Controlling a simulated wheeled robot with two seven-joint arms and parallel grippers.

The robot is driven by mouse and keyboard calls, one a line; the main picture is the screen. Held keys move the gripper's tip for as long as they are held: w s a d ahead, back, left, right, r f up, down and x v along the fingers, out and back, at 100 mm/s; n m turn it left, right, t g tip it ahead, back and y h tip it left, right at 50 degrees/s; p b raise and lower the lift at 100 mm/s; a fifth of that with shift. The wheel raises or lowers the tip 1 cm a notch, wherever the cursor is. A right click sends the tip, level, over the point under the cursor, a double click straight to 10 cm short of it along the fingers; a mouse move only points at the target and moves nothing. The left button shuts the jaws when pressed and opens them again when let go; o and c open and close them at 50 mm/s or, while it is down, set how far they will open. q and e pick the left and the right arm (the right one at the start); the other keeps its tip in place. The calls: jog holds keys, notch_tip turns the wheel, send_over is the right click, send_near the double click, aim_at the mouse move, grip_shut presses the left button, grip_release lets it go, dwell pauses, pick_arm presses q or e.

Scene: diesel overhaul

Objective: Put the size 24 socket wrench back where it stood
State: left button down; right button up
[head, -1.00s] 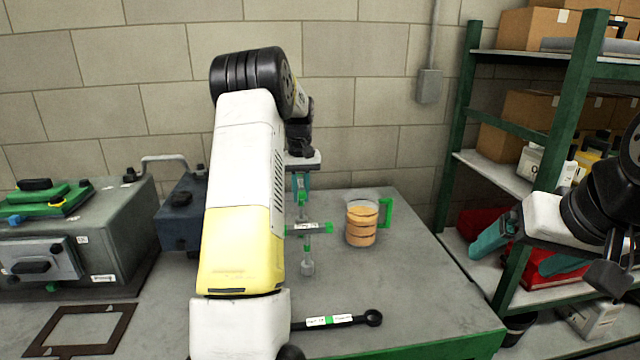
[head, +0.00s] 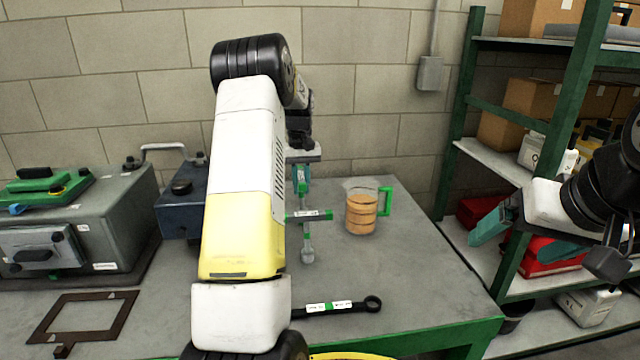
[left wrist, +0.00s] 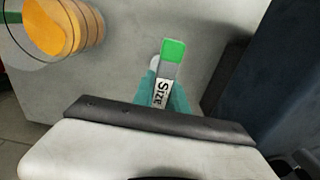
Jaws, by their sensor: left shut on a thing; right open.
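The socket wrench (head: 307,238) is a grey T-shaped tool with a labelled crossbar and green ends. It hangs below my left gripper (head: 302,185), socket end down, over the grey table. In the left wrist view, the teal fingers (left wrist: 165,95) are shut on the wrench (left wrist: 172,52), whose green end and a label reading "Size" show. The number is not readable. I cannot tell whether the socket touches the table. My right gripper (head: 497,222) is open and empty at the right, in front of the shelf.
A clear mug (head: 361,213) with orange-brown contents and a green handle stands right of the wrench. A black labelled ring spanner (head: 345,307) lies in front. A dark blue box (head: 180,205), grey machine (head: 105,235) and brown frame (head: 82,318) are left. A green shelf rack (head: 480,120) stands right.

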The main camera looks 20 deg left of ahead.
pick_arm(q)
jog(key=shift+f, duration=1.15)
jog(key=c, duration=0.7)
grip_release()
jog(key=shift+r, duration=4.5)
